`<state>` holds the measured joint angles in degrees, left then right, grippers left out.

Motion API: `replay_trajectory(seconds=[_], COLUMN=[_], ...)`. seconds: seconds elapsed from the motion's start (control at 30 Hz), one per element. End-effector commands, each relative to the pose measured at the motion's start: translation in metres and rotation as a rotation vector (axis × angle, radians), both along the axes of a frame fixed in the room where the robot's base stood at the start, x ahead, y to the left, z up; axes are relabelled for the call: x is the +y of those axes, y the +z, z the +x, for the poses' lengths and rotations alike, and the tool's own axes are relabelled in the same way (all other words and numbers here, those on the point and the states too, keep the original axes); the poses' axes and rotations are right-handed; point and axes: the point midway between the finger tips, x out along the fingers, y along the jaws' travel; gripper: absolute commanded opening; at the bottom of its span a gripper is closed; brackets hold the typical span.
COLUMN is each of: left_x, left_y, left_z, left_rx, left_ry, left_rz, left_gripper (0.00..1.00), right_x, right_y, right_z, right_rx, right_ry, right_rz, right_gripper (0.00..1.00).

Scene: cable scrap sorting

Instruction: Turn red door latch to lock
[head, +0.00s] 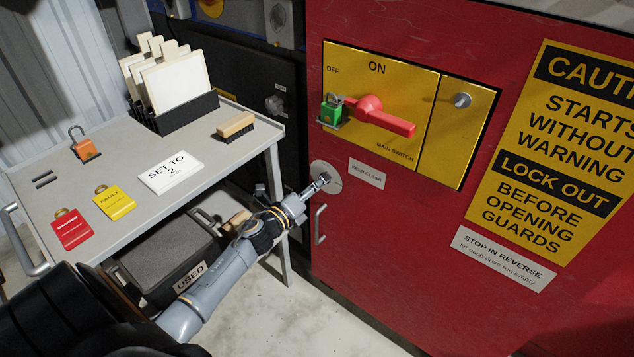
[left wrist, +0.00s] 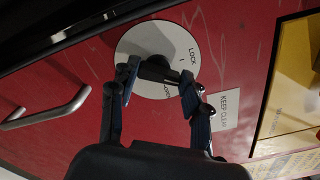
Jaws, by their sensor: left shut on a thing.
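The red door (head: 400,240) of the cabinet fills the right of the head view. Its latch sits on a round pale plate (head: 327,170) near the door's left edge. In the left wrist view the plate (left wrist: 140,45) bears the word LOCK and a dark latch knob (left wrist: 155,70). My left gripper (head: 320,184) is at the plate, its fingers (left wrist: 158,84) on both sides of the knob and shut on it. The fingers partly cover the knob and the lettering, so its exact turn is hard to read. My right gripper is not in view.
A door handle (head: 320,225) is below the latch. A yellow switch panel (head: 385,85) with a red lever (head: 385,117) and a green padlock (head: 331,110) is above. A grey cart (head: 225,180) with tags, an orange padlock and a brush stands left.

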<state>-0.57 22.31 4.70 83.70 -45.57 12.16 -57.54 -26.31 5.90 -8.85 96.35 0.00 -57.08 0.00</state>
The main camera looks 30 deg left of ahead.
Motion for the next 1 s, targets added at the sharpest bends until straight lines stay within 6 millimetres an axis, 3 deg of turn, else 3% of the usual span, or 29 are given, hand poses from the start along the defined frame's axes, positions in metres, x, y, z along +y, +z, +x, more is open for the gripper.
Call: replay_trajectory(seconds=[0.5,1.0], left_x=[0.002,0.003], left_y=[0.001,0.000], left_z=[0.000,0.000], left_rx=[0.035,0.048], left_ry=[0.003,0.002], left_rz=[-0.442,-0.618], left_gripper=[0.16,0.16], right_x=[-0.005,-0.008], right_y=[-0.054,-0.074], right_z=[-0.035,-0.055], right_rx=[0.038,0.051], right_ry=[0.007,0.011], right_rz=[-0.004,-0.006], right_gripper=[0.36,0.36])
